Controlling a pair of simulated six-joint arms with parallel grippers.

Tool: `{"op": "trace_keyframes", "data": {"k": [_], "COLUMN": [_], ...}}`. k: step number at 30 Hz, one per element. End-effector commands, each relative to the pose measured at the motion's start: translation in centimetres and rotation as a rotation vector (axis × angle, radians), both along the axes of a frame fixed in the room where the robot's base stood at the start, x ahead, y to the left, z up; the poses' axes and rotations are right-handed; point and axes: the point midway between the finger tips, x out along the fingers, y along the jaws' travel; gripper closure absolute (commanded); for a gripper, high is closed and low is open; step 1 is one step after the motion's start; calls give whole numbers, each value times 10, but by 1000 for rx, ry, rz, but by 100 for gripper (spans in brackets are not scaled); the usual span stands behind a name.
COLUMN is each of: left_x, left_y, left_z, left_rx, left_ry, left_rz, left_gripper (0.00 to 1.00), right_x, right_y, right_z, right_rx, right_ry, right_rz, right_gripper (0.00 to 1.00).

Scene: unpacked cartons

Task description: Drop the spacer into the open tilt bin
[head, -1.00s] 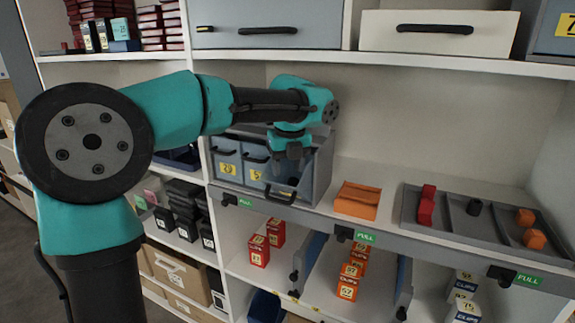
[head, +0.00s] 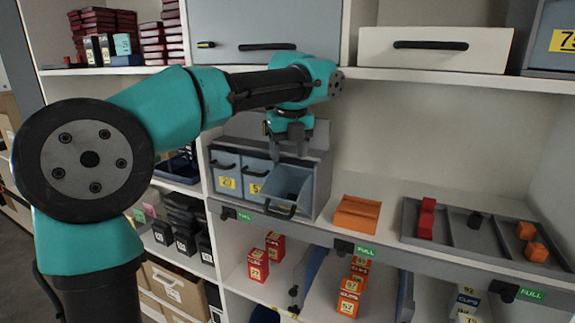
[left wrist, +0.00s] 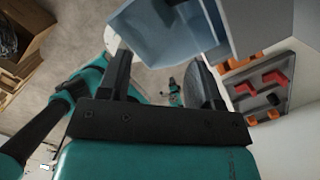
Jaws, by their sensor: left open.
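The open tilt bin (head: 292,186) is the rightmost of the grey-blue bins on the shelf, tipped forward. Its blue-grey body also shows at the top of the left wrist view (left wrist: 165,32). My left gripper (head: 287,148) points down just above and behind the bin's mouth. Its fingers are apart, with nothing seen between them in the left wrist view (left wrist: 160,75). No spacer can be made out for certain, and the bin's floor is hidden. A small dark cylinder (head: 475,219) stands in the tray's middle compartment. My right gripper is not in view.
Two closed bins (head: 226,176) stand left of the open one. An orange block (head: 357,213) lies to its right. A grey tray (head: 455,238) holds red and orange pieces. Shelf space behind the orange block is free.

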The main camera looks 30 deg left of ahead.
Motion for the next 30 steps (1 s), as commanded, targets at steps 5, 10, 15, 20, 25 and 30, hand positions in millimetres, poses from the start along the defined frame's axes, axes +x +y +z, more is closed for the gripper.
{"op": "trace_keyframes", "data": {"k": [5,10,15,20,25,30], "left_x": [-1,-1,-1,-1,-1,2], "left_y": [-1,-1,-1,-1,-1,-6], "left_z": [7,7,7,7,6,0], "left_rx": [0,0,-1,-1,-8,-94], "left_ry": [0,0,1,1,-4,-47], "left_rz": [0,0,0,0,7,71], "left_gripper": [41,41,41,41,41,41], "right_x": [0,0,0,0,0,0], "right_y": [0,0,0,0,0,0], "right_z": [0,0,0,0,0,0], "right_rx": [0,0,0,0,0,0], "right_ry": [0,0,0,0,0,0], "right_rz": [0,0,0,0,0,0], "right_gripper": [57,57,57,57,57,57]}}
